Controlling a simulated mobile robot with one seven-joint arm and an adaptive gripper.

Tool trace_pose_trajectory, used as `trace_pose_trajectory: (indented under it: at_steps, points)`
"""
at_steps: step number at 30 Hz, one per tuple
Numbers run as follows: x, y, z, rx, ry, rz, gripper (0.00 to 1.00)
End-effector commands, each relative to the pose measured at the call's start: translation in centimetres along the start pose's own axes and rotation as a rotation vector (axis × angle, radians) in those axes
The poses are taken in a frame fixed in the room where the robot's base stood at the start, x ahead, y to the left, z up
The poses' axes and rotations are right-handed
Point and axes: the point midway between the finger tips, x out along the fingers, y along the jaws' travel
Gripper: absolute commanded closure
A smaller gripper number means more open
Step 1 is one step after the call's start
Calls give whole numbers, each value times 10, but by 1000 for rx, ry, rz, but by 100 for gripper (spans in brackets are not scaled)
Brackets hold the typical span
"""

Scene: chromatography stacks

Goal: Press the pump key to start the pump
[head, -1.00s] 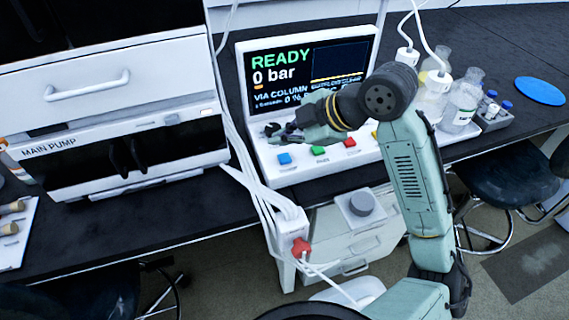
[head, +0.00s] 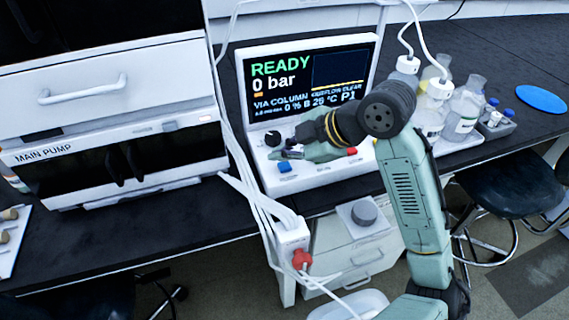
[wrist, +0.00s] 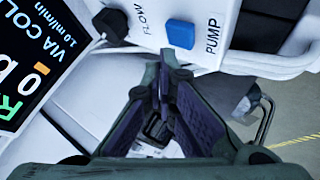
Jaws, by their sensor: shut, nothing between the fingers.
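The pump key is a blue square key (wrist: 181,33) beside the printed word PUMP in the wrist view. In the head view, the blue key (head: 284,167) is at the left of the front row on the white control panel (head: 345,170). My gripper (head: 285,153) is just behind and above that key, with the arm reaching in from the right. In the wrist view, my gripper (wrist: 165,60) is shut and empty, its tips just below the key in the picture. I cannot tell whether they touch it. The display (head: 310,80) reads READY and 0 bar.
A black knob (wrist: 112,22) marked FLOW sits beside the blue key. A red key (head: 352,151) shows right of my gripper. Bottles (head: 462,112) stand at the panel's right end. The MAIN PUMP unit (head: 70,170) is at the left, with white tubes between.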

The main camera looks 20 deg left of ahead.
Motion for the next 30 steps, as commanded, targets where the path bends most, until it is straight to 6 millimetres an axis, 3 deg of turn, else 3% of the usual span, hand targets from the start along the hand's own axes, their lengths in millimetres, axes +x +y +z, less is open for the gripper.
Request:
trace_pose_trajectory:
  at_steps: [30]
  points:
    - [6, -4, 4, 0, 0, 0, 100]
